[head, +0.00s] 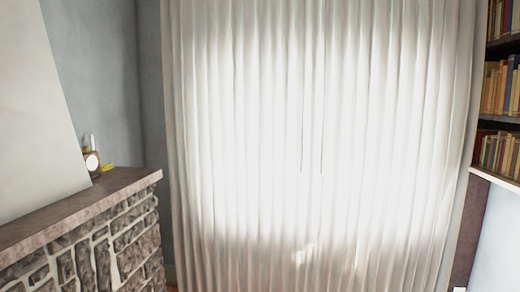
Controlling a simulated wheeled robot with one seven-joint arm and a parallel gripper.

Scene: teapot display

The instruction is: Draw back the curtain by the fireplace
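A white pleated curtain (320,150) hangs across the middle of the head view, drawn shut and lit from behind. Its left edge hangs near the stone fireplace (100,245), which stands at the lower left. Its right edge is beside the bookshelf. The top of the curtain is cut off by the frame. A faint dark vertical line shows near its middle; I cannot tell if it is a gap or a fold. My gripper is not in view.
The mantel (90,205) juts toward the curtain from the left, with a small clock (92,162) on it. A bookshelf (497,120) with several books stands at the right, above a white ledge (497,180). A grey wall (95,75) is behind the mantel.

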